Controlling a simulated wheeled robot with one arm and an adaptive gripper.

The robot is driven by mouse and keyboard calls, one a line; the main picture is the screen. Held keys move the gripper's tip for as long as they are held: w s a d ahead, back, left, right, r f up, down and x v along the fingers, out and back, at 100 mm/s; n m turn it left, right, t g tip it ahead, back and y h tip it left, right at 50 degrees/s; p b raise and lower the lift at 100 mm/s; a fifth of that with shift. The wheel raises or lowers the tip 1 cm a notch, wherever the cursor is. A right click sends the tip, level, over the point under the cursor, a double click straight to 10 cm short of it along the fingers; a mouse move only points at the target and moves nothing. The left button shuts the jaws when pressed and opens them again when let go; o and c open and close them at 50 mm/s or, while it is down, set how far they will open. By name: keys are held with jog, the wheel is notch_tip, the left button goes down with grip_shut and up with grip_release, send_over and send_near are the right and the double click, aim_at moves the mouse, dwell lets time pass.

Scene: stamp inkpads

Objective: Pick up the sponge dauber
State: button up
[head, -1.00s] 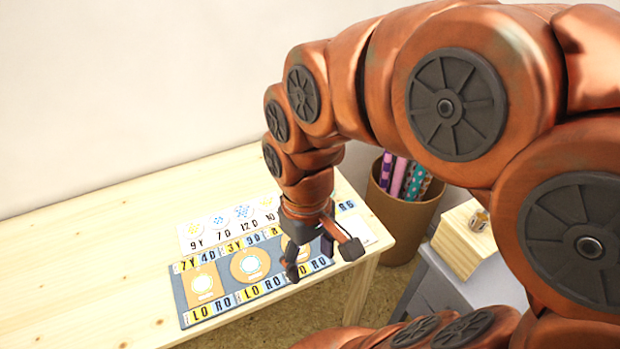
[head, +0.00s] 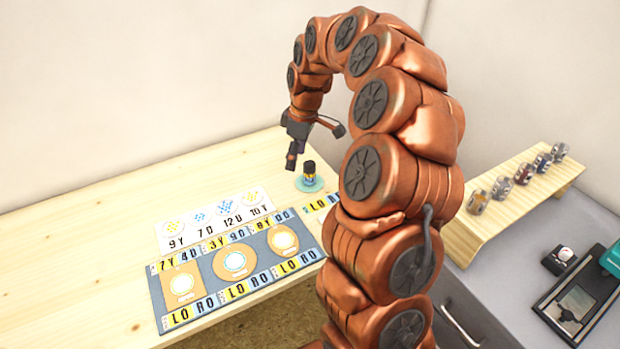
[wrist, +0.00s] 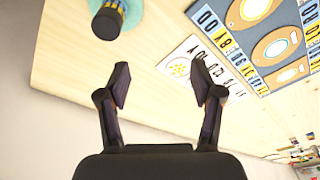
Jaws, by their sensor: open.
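The sponge dauber appears to be the small dark-capped bottle (head: 309,176) with a yellow and blue band, upright on a round teal mat (head: 300,188) near the table's back right. It also shows in the wrist view (wrist: 106,22) at the top left, ahead of and left of the fingers. My gripper (head: 314,146) is above the table, just behind and above the bottle, not touching it. In the wrist view my gripper (wrist: 161,84) has its fingers wide apart with nothing between them.
A blue board (head: 205,262) with orange pads and letter strips lies at the table's front. A white card (head: 193,236) with dotted circles lies behind it. Several small round stamps (head: 523,174) stand on a wooden rack (head: 490,222) to the right. The table's left is clear.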

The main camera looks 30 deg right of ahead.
aim_at(309, 164)
jog(key=d+f, duration=0.1)
jog(key=d, duration=0.1)
jog(key=w+d+f, duration=0.1)
jog(key=d+f, duration=0.2)
jog(key=d, duration=0.1)
jog(key=shift+w+d+f+b, duration=0.15)
jog(key=shift+w+f+b, duration=0.05)
jog(key=shift+w+b, duration=0.15)
jog(key=shift+w+a+f+p, duration=0.1)
jog(key=shift+w+f+p, duration=0.15)
jog(key=shift+f, duration=1)
jog(key=shift+w+a+f+p, duration=0.15)
jog(key=shift+f+p, duration=0.15)
jog(key=shift+f, duration=1)
jog(key=shift+w+a+f+p, duration=0.1)
jog(key=shift+w+f+p, duration=0.15)
jog(key=shift+f, duration=1)
jog(key=c, duration=1.2)
jog(key=shift+r, duration=0.1)
